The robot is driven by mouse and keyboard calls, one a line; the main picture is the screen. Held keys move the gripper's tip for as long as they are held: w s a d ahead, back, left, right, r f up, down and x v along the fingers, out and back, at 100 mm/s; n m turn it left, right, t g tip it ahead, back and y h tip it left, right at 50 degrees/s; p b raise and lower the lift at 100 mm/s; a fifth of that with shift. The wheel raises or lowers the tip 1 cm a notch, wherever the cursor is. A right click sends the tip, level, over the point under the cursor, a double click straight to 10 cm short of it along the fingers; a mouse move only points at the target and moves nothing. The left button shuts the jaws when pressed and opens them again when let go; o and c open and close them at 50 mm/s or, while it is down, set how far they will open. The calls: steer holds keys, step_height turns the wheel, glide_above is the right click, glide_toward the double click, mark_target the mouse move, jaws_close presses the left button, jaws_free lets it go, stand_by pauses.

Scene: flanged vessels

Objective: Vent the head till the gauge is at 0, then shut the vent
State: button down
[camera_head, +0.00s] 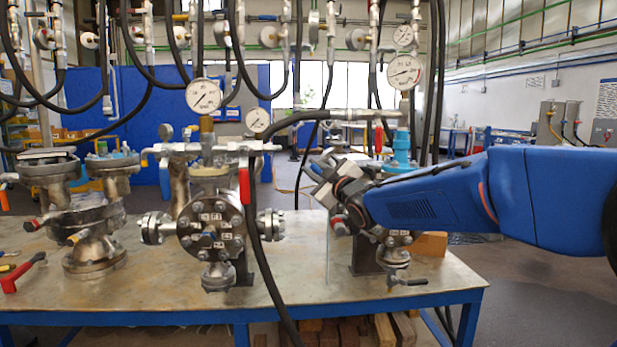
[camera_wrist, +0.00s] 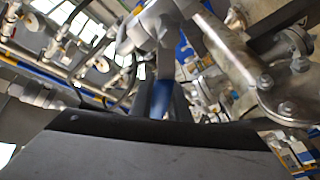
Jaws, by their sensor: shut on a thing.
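My gripper (camera_head: 322,172) reaches in from the right to the left side of the right-hand flanged vessel (camera_head: 397,240).
A third vessel (camera_head: 92,215) stands at the left of the metal table (camera_head: 300,292). A black hose (camera_head: 262,262) loops down past the middle vessel. Several hoses hang from the overhead pipes. A red tool (camera_head: 25,272) lies at the left. The table front is mostly clear.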

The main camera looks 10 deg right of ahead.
steer(key=d+r+m+t+h, duration=0.2)
steer(key=d+m+t+h, duration=0.1)
steer(key=m, duration=0.8)
steer(key=shift+d+r+t+h, duration=0.3)
steer(key=shift+d+t+h, duration=0.15)
steer(key=shift+d, duration=0.95)
steer(key=c, duration=1.7)
jaws_free()
steer(key=shift+o, duration=0.2)
steer(key=shift+s, duration=0.1)
steer(key=v, duration=1.7)
steer(key=shift+f, duration=0.2)
steer(key=shift+d, duration=0.15)
